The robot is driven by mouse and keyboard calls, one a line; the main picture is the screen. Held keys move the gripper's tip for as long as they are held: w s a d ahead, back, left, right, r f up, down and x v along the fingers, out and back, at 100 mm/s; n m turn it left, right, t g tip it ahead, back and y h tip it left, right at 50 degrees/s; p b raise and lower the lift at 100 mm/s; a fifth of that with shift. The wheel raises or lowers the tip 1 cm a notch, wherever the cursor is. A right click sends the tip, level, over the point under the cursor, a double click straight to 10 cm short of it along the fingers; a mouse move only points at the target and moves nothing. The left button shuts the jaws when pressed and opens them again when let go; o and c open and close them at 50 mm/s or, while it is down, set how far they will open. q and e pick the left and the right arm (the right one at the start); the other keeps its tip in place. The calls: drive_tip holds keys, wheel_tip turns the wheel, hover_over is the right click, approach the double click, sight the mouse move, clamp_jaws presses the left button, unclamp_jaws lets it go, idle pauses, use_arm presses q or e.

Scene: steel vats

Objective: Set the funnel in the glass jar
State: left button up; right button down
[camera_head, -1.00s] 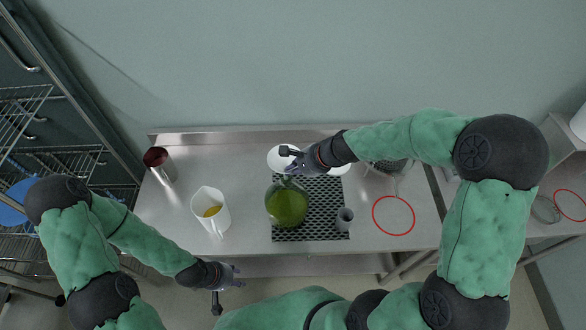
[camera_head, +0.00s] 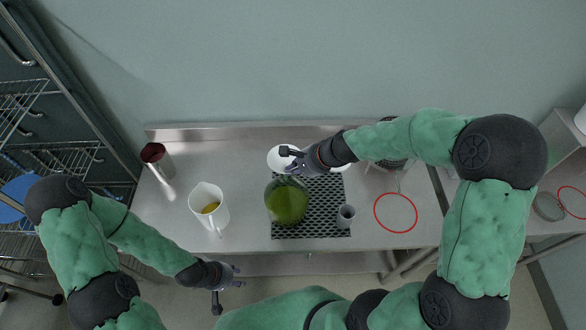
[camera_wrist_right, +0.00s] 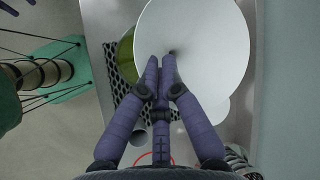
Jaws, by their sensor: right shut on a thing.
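The glass jar (camera_head: 287,203) is round, holds green contents and stands on a black perforated mat (camera_head: 318,228). It shows partly behind the funnel in the right wrist view (camera_wrist_right: 125,62). The funnel (camera_wrist_right: 200,40) is a wide white cone, also seen in the head view (camera_head: 278,160) behind the jar. My right gripper (camera_head: 292,164) is shut on the funnel, and its purple fingers (camera_wrist_right: 163,65) lie against the cone. The funnel's spout is hidden. My left gripper (camera_head: 238,275) is open and empty in front of the table's edge.
A small grey cup (camera_head: 345,216) stands on the mat's right side. Another white thing (camera_head: 342,167) is partly hidden behind my right gripper.

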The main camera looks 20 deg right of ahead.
drive_tip(key=c, duration=1.4)
unclamp_jaws()
drive_tip(key=shift+o, duration=0.2)
drive_tip(key=shift+r, duration=0.1)
drive_tip(key=v, duration=1.2)
